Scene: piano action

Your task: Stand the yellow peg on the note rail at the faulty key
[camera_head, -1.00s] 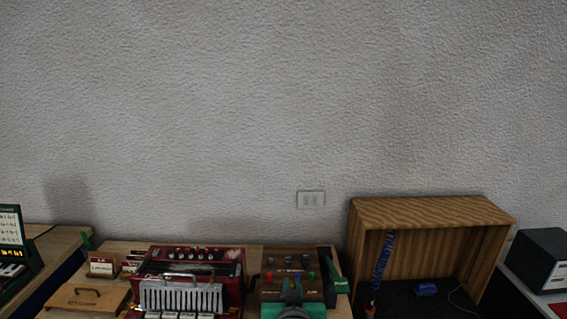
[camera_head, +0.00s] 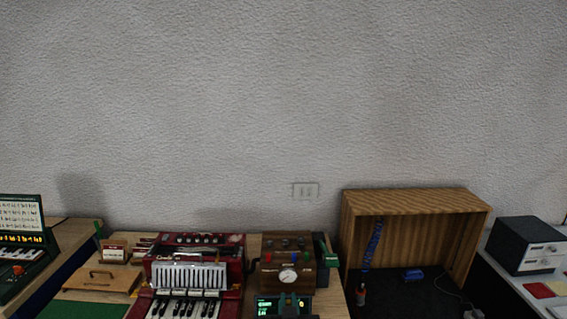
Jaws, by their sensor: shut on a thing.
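The red keyboard instrument (camera_head: 234,272) stands at the lower left of centre, with a ribbed pale panel (camera_head: 189,275) above its black and white keys (camera_head: 183,309). Small pale blocks run between panel and keys. I cannot tell which key is faulty or pick out the note rail for sure. No yellow peg is discernible.
A brown box with knobs and a dial (camera_head: 288,275) stands right of the instrument, above a green display (camera_head: 268,307). A wooden lid (camera_head: 104,279) and green mat (camera_head: 92,309) lie left. An open wooden cabinet (camera_head: 415,200) stands right.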

